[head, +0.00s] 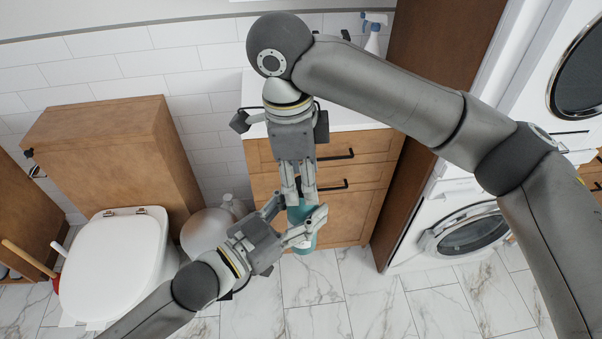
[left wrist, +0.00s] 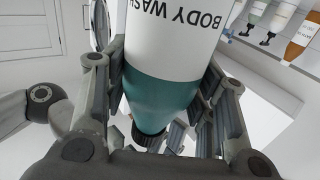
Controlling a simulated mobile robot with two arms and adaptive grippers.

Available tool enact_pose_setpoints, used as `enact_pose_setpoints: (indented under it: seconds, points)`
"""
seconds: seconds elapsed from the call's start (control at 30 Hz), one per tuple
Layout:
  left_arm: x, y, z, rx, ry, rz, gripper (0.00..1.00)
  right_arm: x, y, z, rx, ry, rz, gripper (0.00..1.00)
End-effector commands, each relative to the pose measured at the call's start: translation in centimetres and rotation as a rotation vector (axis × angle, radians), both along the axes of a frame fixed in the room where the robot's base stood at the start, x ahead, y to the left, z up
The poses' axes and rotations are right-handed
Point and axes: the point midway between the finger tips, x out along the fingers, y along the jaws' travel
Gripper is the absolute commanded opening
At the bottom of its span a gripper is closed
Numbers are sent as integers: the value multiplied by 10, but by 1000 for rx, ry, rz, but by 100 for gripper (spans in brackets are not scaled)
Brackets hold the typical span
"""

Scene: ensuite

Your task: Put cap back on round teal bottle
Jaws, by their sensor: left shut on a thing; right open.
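The round teal bottle (head: 304,238) hangs in front of the wooden drawers in the head view. My left gripper (head: 298,213) is shut around its body. In the left wrist view the bottle (left wrist: 160,95) shows a white "BODY WASH" label, upside down in the picture. A black ridged cap (left wrist: 148,138) shows at the bottle's neck end; whether it is fully seated cannot be told. My right gripper (head: 300,199) points down from above at the bottle's top, open. Its fingers (left wrist: 176,136) are close beside the cap in the wrist view; contact is unclear.
Wooden drawers (head: 350,205) with a white top stand behind the grippers. A spray bottle (head: 373,38) stands on top. A toilet (head: 115,262) and a white round bin (head: 205,235) are at left, a washing machine (head: 470,238) at right. Tiled floor (head: 380,305) is clear in front.

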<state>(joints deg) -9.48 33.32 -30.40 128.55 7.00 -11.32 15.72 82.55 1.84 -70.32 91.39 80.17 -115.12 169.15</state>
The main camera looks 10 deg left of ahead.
Motion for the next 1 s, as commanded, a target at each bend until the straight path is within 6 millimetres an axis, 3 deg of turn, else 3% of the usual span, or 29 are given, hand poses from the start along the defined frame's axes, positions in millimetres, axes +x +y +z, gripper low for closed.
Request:
enact_pose_setpoints:
  seconds: [0.4,0.8,1.0]
  points:
    - [0,0,2,-3,-5,0,0,0,0,43,-2,-1,-1,49]
    - [0,0,2,-3,-5,0,0,0,0,45,-2,3,17,47]
    - [0,0,2,-2,-4,0,0,0,0,46,-4,21,201,47]
